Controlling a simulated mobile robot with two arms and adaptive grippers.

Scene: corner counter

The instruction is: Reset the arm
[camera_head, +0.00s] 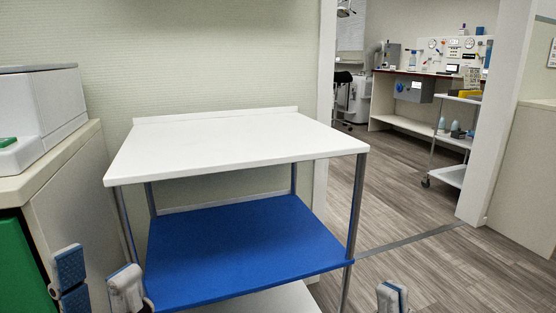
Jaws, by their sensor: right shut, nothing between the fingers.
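My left gripper (98,277) is low at the left edge of the view, in front of the cart's left side. Its two fingers stand well apart, with a blue pad showing on the left one, and no object shows between them. My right gripper (392,294) is at the bottom edge, right of the cart's front right leg. Only its fingertips show; they are together and hold nothing. Most of both arms is out of view.
A cart with a bare white top (235,140) and an empty blue shelf (245,245) stands ahead against the wall. A counter (75,160) with a white machine (40,105) is at the left. Open wood floor (425,250) lies at the right, leading through a doorway to a workbench (425,73).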

